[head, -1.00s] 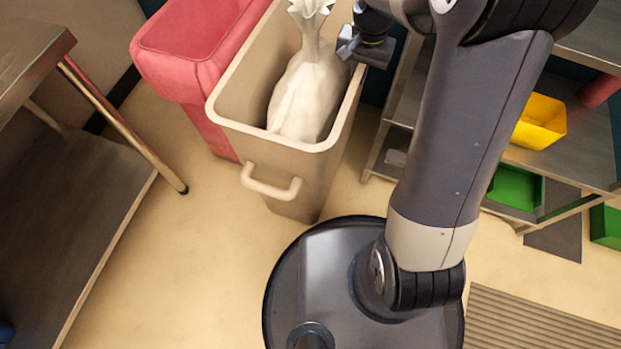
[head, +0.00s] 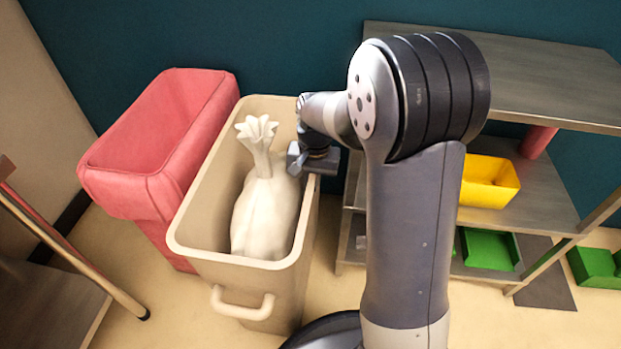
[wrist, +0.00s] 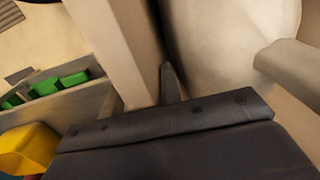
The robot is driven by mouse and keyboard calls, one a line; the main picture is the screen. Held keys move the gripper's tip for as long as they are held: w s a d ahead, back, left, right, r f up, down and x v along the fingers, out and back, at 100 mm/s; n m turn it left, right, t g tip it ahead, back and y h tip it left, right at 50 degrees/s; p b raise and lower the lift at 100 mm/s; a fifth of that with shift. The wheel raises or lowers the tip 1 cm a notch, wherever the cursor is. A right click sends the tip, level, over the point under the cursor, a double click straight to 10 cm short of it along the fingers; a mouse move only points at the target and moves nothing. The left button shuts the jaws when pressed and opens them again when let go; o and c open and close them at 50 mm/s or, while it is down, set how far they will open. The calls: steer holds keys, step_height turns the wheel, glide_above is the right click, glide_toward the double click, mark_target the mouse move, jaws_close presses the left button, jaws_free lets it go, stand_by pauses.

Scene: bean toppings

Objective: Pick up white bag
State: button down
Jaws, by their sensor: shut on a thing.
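The white bag (head: 266,210) stands inside the beige bin (head: 285,310), with its gathered, flared top rising above the rim. My gripper (head: 309,163) is at the bin's right rim, beside the bag's neck and shoulder, with the flared top clear to its left. It appears to straddle the rim and be shut on it. In the wrist view a dark finger (wrist: 171,84) lies between the bin wall (wrist: 120,45) and the pale bag (wrist: 225,40). The other finger cannot be made out there. Whether the inner finger touches the bag is unclear.
A red bin (head: 125,185) stands left of the beige bin. A metal shelf unit (head: 540,80) stands at the right, holding a yellow bin (head: 489,183) and a green tray (head: 488,250). A metal table (head: 45,305) is at the lower left. A wall is behind.

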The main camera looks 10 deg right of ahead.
steer(key=f+b, duration=0.2)
steer(key=f, duration=0.2)
steer(key=shift+w+f, duration=0.15)
steer(key=shift+w, duration=0.05)
steer(key=c, duration=2.1)
jaws_free()
steer(key=shift+s+f, duration=0.2)
steer(key=shift+f, duration=0.1)
steer(key=o, duration=0.5)
steer(key=shift+r, duration=0.15)
